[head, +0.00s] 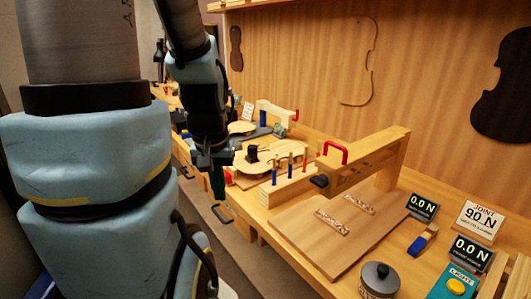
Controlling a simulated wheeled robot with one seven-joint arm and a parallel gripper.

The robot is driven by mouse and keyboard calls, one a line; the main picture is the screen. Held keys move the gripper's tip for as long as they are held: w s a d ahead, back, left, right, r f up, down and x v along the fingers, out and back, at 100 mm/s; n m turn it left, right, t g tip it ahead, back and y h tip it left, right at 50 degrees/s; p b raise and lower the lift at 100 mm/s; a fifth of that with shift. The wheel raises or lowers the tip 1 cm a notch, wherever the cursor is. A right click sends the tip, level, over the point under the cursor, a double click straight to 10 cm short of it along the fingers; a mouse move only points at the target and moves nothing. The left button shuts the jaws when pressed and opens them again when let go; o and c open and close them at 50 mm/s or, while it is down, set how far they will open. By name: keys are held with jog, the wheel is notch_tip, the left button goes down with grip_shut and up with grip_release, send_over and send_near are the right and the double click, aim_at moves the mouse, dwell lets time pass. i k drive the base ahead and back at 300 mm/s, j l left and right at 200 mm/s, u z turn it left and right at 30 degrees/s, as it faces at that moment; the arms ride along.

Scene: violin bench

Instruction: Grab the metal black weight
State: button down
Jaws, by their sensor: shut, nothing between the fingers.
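A small black block (252,153), which looks like the metal black weight, stands on a pale violin-shaped plate (268,162) on the bench. A round dark-grey lidded or knobbed metal piece (380,279) sits at the front right of the bench; I cannot tell whether it is a weight too. My gripper (216,172) hangs at the end of my arm, left of the black block and apart from it in the picture. It is shut and empty. Its fingertips are small and dark, and their depth relative to the bench edge is hard to tell.
A wooden block with upright blue and red-topped tools (290,186) stands right of the plate. A wooden arm with a red handle (365,163) overhangs a flat board (330,232). Displays (422,206) and a yellow button (456,286) are at the right. Floor lies left of the bench.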

aim_at(252, 149)
jog(key=i+j+z, duration=0.1)
jog(key=i+j, duration=0.15)
jog(key=i+j+z, duration=0.1)
jog(key=j, duration=0.3)
jog(key=i+j, duration=0.35)
jog(key=i+j+z, duration=0.15)
jog(key=j, duration=0.25)
jog(key=i+l, duration=0.05)
